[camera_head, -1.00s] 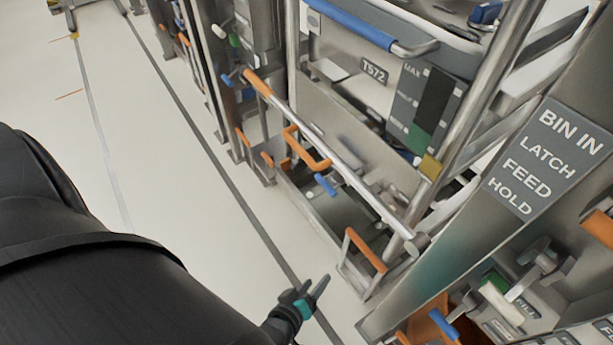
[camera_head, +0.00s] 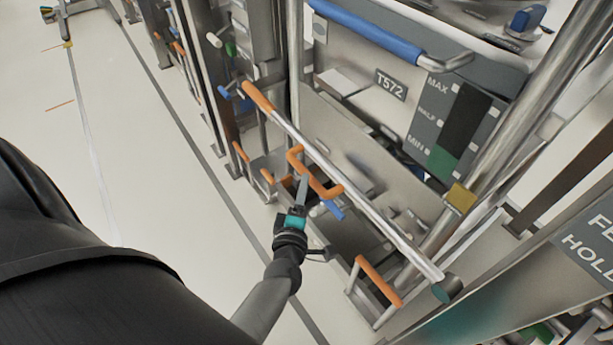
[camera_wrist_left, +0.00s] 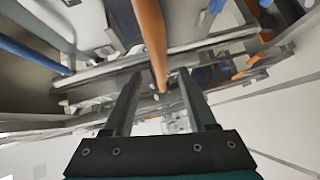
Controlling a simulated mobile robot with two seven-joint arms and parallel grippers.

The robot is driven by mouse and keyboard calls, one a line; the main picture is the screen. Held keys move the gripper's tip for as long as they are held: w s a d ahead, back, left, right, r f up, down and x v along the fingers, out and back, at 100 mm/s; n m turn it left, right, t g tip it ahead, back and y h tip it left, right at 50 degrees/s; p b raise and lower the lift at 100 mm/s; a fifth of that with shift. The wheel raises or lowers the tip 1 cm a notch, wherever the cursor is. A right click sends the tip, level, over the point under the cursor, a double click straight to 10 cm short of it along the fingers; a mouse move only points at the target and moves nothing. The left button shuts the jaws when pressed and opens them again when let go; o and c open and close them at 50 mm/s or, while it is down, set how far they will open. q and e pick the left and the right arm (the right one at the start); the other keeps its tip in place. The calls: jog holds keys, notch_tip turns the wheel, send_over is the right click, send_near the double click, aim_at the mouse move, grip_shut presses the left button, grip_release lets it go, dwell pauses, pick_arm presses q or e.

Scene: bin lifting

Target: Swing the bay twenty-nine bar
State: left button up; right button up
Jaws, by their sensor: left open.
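A long silver bar (camera_head: 350,202) with an orange grip (camera_head: 258,97) at its upper left end slants across the front of a metal bay. An orange U-shaped handle (camera_head: 328,190) sits beside the middle of the bar. No bay number is readable. My left gripper (camera_head: 303,188) is at the orange handle, its fingers partly overlapping it in the head view. In the left wrist view, my left gripper (camera_wrist_left: 158,75) has its two fingers apart, and an orange rod (camera_wrist_left: 150,38) points between the fingertips. Contact cannot be told. My right gripper is not in view.
An orange-topped loop (camera_head: 378,281) and a blue lever (camera_head: 333,209) are close by. A steel post (camera_head: 510,100) rises at the right. The floor (camera_head: 150,170) at the left is clear.

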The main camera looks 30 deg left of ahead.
pick_arm(q)
jog(key=b+x, duration=0.1)
jog(key=x, duration=0.5)
jog(key=shift+w+a+b, duration=0.1)
jog(key=shift+b, duration=0.25)
jog(key=shift+c, duration=0.4)
jog(key=c, duration=0.3)
grip_shut()
dwell(0.4)
